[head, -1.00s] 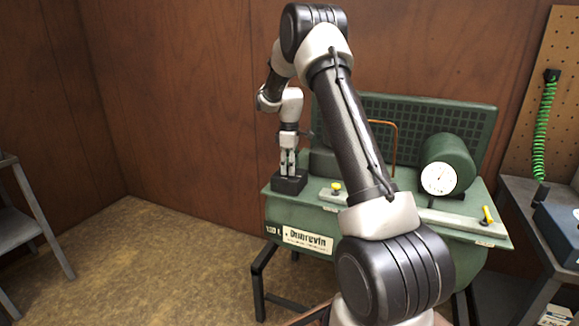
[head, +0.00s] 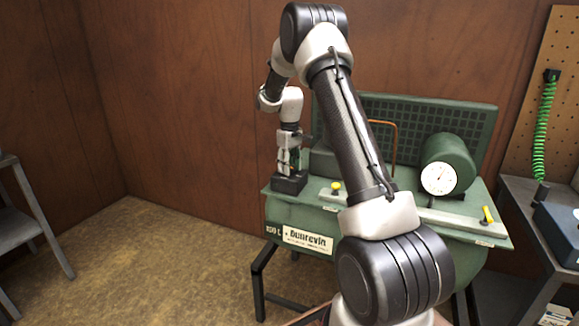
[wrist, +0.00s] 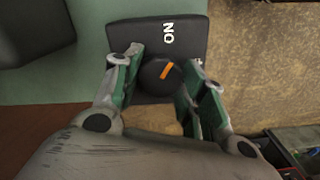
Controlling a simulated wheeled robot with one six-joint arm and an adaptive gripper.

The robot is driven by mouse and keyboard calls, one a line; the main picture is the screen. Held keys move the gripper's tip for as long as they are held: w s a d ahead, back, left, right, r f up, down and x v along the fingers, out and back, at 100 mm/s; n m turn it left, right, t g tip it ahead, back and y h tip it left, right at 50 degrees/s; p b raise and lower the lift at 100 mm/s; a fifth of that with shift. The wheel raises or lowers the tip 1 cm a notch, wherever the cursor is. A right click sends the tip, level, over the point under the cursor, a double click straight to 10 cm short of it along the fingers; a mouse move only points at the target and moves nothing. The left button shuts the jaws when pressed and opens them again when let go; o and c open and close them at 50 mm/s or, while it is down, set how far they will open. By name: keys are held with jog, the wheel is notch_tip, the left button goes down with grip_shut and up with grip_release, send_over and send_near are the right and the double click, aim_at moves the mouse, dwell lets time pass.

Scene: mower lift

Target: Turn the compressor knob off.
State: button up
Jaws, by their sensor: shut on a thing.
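The compressor knob (wrist: 153,82) is a round black dial with an orange mark, on a black switch box (wrist: 190,55). In the wrist view the white word ON stands on the box above the knob, and the orange mark slants toward the upper right, a little off that word. My gripper (wrist: 165,72) has its green-padded fingers on either side of the knob and is shut on it. In the head view the switch box (head: 289,183) sits at the left end of the green compressor (head: 350,220), with my gripper (head: 288,170) pointing down onto it; the knob is hidden there.
A yellow-topped valve (head: 336,187) stands right of the switch box. A round gauge (head: 439,178), a copper pipe (head: 396,135) and a yellow-handled lever (head: 488,214) are farther right. A workbench stands at right and a grey shelf (head: 25,210) at left.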

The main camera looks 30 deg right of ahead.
jog(key=m, duration=0.5)
jog(key=shift+m, duration=0.3)
jog(key=m, duration=0.5)
jog(key=shift+m, duration=0.4)
jog(key=o, duration=1)
jog(key=shift+c, duration=0.2)
jog(key=shift+o, duration=0.3)
jog(key=shift+w+r, duration=0.1)
jog(key=shift+r, duration=0.25)
notch_tip(320, 180, up, 11)
jog(key=shift+r, duration=0.15)
